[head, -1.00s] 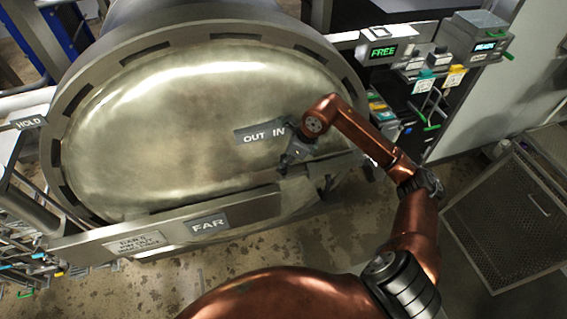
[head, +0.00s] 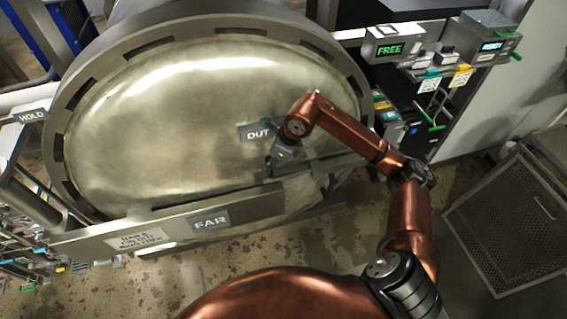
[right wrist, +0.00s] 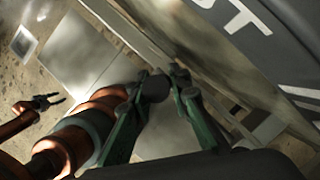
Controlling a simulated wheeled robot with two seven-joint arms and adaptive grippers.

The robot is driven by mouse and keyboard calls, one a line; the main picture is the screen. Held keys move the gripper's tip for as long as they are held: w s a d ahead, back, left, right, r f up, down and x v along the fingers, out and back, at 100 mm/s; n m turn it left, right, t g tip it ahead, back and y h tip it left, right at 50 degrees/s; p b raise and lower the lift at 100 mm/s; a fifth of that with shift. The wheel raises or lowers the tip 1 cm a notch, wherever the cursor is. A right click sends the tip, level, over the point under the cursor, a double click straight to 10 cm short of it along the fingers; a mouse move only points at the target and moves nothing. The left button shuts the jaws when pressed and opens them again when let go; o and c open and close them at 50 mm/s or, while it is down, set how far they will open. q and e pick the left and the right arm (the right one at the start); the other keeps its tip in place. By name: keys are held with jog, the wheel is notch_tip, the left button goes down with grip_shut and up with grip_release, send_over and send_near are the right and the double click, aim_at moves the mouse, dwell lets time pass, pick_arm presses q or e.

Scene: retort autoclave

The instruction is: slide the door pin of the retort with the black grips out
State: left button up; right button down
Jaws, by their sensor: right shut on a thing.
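The retort door (head: 190,120) is a large domed metal oval, shut against its ring. My right gripper (head: 275,165) is at the door's lower right, just below the sign reading OUT (head: 256,134); my arm hides the sign's right part. In the right wrist view, my right gripper (right wrist: 153,88) is shut on a round black grip (right wrist: 155,87) between its green fingers. The pin itself is mostly hidden behind the gripper and arm. A small dark gripper on a copper arm, seemingly my left gripper (right wrist: 46,102), shows at the wrist view's left; its jaws are too small to judge.
A metal beam with a FAR sign (head: 210,221) crosses below the door. A HOLD sign (head: 30,116) is at left. A box with a green FREE display (head: 390,50) and tagged valves stand at right. A mesh crate (head: 515,220) sits on the floor at right.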

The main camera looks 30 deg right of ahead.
jog(key=shift+w+a, duration=0.25)
jog(key=shift+a, duration=0.8)
jog(key=c, duration=2.2)
grip_release()
jog(key=shift+c, duration=0.2)
jog(key=o, duration=0.4)
jog(key=shift+w+a, duration=0.1)
jog(key=shift+a, duration=0.05)
jog(key=shift+o, duration=0.2)
jog(key=shift+d, duration=0.2)
jog(key=shift+s+d+r, duration=0.1)
jog(key=shift+s+r, duration=0.1)
jog(key=shift+r, duration=0.35)
jog(key=v, duration=1.1)
